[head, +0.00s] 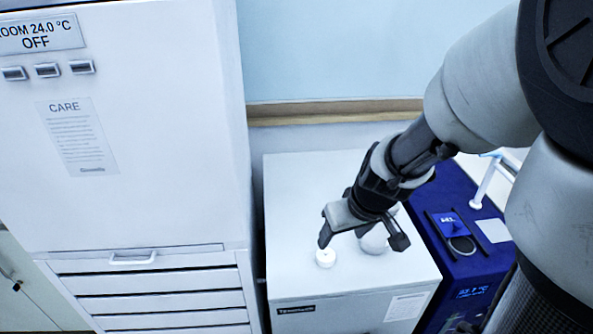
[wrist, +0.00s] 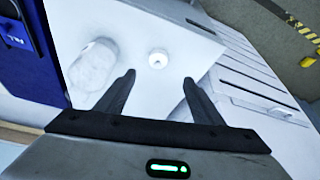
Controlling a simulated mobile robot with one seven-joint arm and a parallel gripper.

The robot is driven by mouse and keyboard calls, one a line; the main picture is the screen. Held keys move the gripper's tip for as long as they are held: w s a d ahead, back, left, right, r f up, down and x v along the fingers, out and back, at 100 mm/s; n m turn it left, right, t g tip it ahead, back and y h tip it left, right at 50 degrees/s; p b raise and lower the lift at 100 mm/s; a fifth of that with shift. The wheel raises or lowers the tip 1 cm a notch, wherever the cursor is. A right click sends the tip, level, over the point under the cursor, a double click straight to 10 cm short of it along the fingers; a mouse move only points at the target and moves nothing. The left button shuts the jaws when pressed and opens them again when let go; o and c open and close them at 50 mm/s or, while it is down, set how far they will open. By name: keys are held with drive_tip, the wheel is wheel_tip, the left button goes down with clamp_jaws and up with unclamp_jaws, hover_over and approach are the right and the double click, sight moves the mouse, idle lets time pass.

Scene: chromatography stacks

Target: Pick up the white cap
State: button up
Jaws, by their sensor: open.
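The white cap (head: 326,258) is a small round disc with a dark centre, lying on the white top of a box-shaped unit (head: 310,190). In the wrist view the cap (wrist: 158,59) sits ahead of my fingertips, roughly between their lines. My gripper (head: 362,240) is open and empty above the unit's top, with one finger close to the cap in the head view. In the wrist view both dark fingers of my gripper (wrist: 159,76) are spread apart. I cannot tell the exact height above the cap.
A rounded white vessel (wrist: 93,66) stands on the same top beside the cap; it is partly hidden behind my gripper in the head view (head: 374,241). A blue instrument (head: 462,238) adjoins on the right. A tall white cabinet (head: 160,190) with drawers stands on the left.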

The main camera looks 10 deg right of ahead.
drive_tip(key=b, duration=0.5)
approach(327, 252)
drive_tip(key=f, duration=0.4)
drive_tip(key=shift+w+a+f, duration=0.2)
drive_tip(key=shift+a, duration=0.05)
drive_tip(key=shift+w+r+b+x, duration=0.1)
drive_tip(key=shift+w+b+x, duration=0.2)
drive_tip(key=shift+x, duration=0.65)
drive_tip(key=shift+w+r+b+x, duration=0.1)
drive_tip(key=shift+b+x, duration=0.25)
drive_tip(key=shift+x, duration=0.65)
drive_tip(key=shift+w+b+x, duration=0.15)
drive_tip(key=shift+b+x, duration=0.2)
drive_tip(key=shift+x, duration=0.6)
drive_tip(key=shift+d, duration=0.1)
drive_tip(key=c, duration=1.1)
